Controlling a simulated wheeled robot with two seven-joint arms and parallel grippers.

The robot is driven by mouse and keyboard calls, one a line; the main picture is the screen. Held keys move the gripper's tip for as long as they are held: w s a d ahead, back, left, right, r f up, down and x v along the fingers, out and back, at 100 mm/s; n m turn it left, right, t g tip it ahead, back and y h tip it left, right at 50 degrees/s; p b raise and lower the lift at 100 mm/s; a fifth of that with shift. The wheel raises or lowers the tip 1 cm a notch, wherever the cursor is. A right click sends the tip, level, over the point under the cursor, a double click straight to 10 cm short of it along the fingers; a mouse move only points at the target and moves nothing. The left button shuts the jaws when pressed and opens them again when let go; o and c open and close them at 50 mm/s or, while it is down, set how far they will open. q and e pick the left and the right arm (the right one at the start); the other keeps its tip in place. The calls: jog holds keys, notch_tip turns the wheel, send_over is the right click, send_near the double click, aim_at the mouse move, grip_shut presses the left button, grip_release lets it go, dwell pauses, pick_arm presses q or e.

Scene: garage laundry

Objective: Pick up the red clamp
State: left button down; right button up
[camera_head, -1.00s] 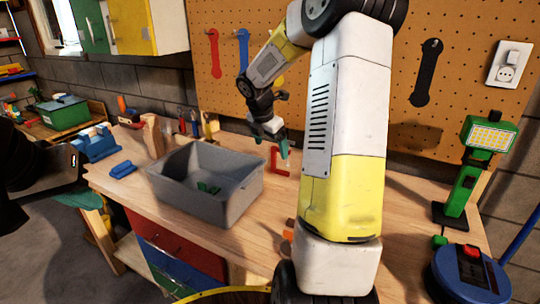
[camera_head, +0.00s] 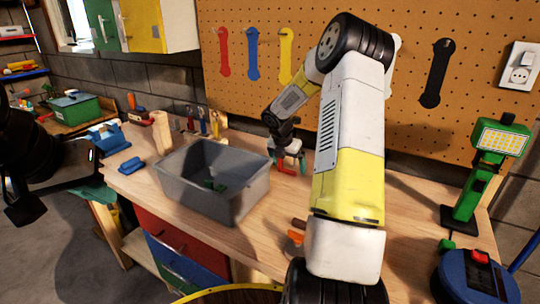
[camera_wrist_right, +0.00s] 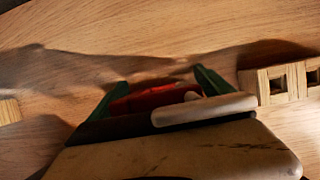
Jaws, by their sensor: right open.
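The red clamp (camera_head: 287,171) lies on the wooden workbench near the pegboard wall, and my right gripper partly hides it in the head view. My right gripper (camera_head: 289,160) is low over the clamp, pointing down. In the right wrist view the clamp (camera_wrist_right: 150,99) shows as a red shape between the two green fingertips of my right gripper (camera_wrist_right: 159,80), which are apart. I cannot tell whether the fingers touch it. My left arm is a dark shape at the left edge of the head view; its gripper (camera_head: 24,207) is too dark to read.
A grey bin (camera_head: 222,205) with green pieces inside stands left of the clamp. An orange-handled tool (camera_head: 296,237) lies near the front edge. A green work lamp (camera_head: 468,190) and a blue device (camera_head: 474,278) are at the right. Wooden blocks (camera_wrist_right: 285,80) show in the wrist view.

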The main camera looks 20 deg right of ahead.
jog(key=c, duration=1.8)
jog(key=shift+o, duration=0.2)
jog(key=shift+r, duration=0.2)
notch_tip(320, 180, up, 10)
jog(key=shift+f, duration=0.1)
